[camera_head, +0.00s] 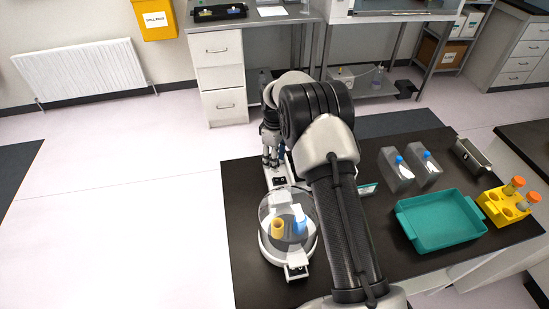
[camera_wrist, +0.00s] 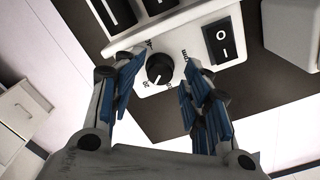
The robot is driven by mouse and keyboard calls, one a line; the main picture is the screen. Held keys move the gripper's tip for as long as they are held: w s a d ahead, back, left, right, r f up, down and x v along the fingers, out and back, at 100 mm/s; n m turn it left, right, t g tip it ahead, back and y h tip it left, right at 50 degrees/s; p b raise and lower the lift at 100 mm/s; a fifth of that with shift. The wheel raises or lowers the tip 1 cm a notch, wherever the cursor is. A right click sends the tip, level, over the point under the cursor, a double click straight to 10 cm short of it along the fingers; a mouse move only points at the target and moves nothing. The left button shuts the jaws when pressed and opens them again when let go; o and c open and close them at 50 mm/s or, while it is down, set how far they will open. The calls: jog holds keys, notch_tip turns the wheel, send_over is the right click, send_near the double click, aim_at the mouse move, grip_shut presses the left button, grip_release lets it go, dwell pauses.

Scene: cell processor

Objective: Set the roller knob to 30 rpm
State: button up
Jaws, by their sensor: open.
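The roller knob (camera_wrist: 160,68), a round black dial, sits on the white control panel (camera_wrist: 172,103) of the cell processor. My gripper (camera_wrist: 162,88) is open and empty, with blue-padded fingers on the left and right of the knob in the wrist view. I cannot tell whether they touch it. In the head view my gripper (camera_head: 270,162) is above the far end of the white processor (camera_head: 306,250); the knob is not discernible there.
A black rocker switch (camera_wrist: 222,41) is right of the knob, close to the right finger. The processor's clear round bowl (camera_head: 268,238) holds a yellow and a blue-capped item. A teal tray (camera_head: 440,219), bottles (camera_head: 395,170) and a yellow rack (camera_head: 507,208) stand right on the black table.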

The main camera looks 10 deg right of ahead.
notch_tip(320, 180, up, 8)
jog(key=shift+f, duration=0.15)
dwell(0.5)
